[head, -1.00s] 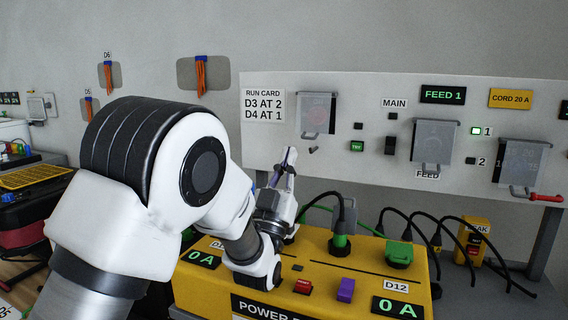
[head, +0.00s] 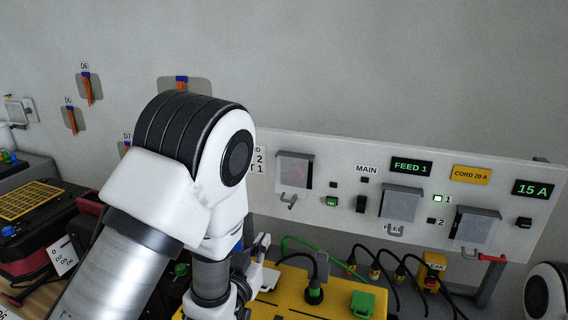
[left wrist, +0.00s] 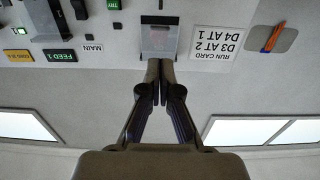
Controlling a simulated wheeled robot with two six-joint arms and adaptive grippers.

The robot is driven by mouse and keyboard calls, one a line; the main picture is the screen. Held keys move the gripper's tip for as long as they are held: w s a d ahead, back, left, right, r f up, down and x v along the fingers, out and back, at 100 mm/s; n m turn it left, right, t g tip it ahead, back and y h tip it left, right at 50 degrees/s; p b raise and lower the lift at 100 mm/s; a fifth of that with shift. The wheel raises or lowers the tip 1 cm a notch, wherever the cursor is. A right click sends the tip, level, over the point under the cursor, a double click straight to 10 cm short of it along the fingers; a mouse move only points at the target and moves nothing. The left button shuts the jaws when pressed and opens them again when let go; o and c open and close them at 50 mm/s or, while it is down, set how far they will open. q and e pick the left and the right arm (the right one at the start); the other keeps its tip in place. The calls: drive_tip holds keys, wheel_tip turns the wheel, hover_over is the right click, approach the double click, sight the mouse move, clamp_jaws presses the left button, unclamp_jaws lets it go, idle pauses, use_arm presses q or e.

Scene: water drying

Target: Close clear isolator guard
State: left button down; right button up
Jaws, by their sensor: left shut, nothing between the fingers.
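Three clear guards with grey tops and handles hang on the white panel (head: 330,228). The leftmost guard (head: 294,170) has a faint reddish part behind it. I cannot tell whether it is fully closed. It also shows upside down in the left wrist view (left wrist: 159,38), just beyond the fingertips. My left gripper (head: 262,246) is low and left of that guard in the head view, partly hidden by my arm. In the left wrist view its fingers (left wrist: 160,68) are together and empty. Whether they touch the guard is unclear. My right gripper is out of view.
The middle guard (head: 400,203) and right guard (head: 474,228) are to the right. A yellow power box (head: 290,300) with black cables stands below the panel. A run card (left wrist: 215,41) is beside the leftmost guard. Part of my right arm shows at lower right.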

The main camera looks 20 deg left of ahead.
use_arm(q)
drive_tip(key=r, duration=0.1)
drive_tip(key=p, duration=0.6)
approach(286, 201)
drive_tip(key=w, duration=0.6)
drive_tip(key=shift+w+d+f, duration=0.1)
drive_tip(key=shift+w+d, duration=0.05)
drive_tip(key=shift+w, duration=0.45)
drive_tip(key=shift+f, duration=0.1)
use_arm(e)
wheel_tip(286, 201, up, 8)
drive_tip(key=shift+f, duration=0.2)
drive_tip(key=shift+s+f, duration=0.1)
use_arm(q)
drive_tip(key=w+t+b, duration=0.1)
drive_tip(key=b, duration=0.3)
drive_tip(key=w+f+t+b, duration=0.1)
drive_tip(key=b, duration=0.4)
drive_tip(key=shift+w+f+t, duration=0.25)
drive_tip(key=shift+w+t, duration=0.05)
drive_tip(key=shift+t, duration=0.1)
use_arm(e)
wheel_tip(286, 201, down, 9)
